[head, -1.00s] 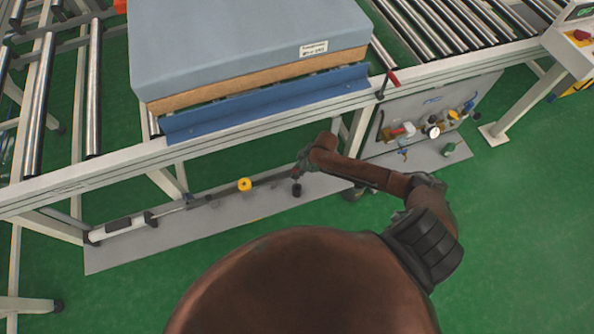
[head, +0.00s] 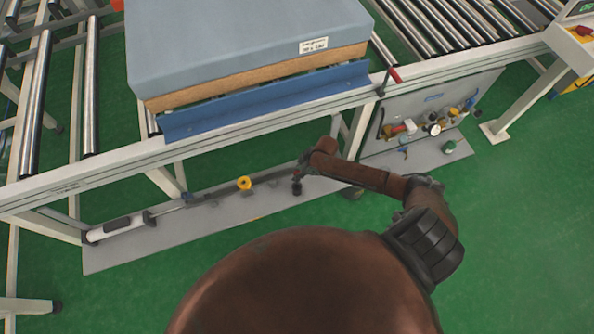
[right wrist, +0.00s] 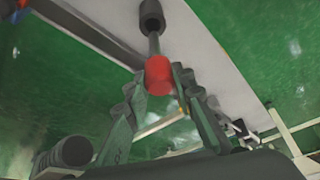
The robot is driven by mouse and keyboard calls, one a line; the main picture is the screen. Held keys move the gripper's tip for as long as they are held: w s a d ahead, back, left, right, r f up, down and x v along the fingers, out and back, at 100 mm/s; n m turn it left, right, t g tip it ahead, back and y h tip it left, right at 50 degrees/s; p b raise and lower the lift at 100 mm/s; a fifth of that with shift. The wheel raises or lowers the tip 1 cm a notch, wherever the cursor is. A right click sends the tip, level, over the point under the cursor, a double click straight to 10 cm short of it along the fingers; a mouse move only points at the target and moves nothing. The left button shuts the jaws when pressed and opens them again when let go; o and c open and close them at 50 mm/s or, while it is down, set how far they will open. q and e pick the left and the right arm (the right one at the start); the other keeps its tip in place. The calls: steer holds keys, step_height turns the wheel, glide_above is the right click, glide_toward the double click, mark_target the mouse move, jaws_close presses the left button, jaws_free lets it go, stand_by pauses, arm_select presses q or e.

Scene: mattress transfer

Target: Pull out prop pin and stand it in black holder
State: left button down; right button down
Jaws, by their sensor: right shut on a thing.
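My right gripper (right wrist: 158,82) is shut on the red head of the prop pin (right wrist: 158,75). The pin's grey shaft runs from the red head to the black holder (right wrist: 152,16), and its far end meets the holder. How deep it sits in there I cannot tell. In the head view the black holder (head: 297,188) stands on the grey base plate (head: 225,212), with my right gripper (head: 303,170) just above it. The pin is small and dark there and looks about upright. My left gripper is in neither view.
A grey-blue mattress (head: 240,50) rests on the roller conveyor above a blue angled bar (head: 265,103). A valve panel (head: 430,120) stands at right. Green floor is clear in front.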

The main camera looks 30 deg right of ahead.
steer(key=shift+f+b, duration=0.35)
steer(key=shift+f, duration=0.6)
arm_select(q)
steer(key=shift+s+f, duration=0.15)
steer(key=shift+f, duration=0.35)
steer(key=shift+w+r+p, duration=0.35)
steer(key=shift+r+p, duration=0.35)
arm_select(e)
steer(key=shift+r, duration=0.1)
stand_by(0.4)
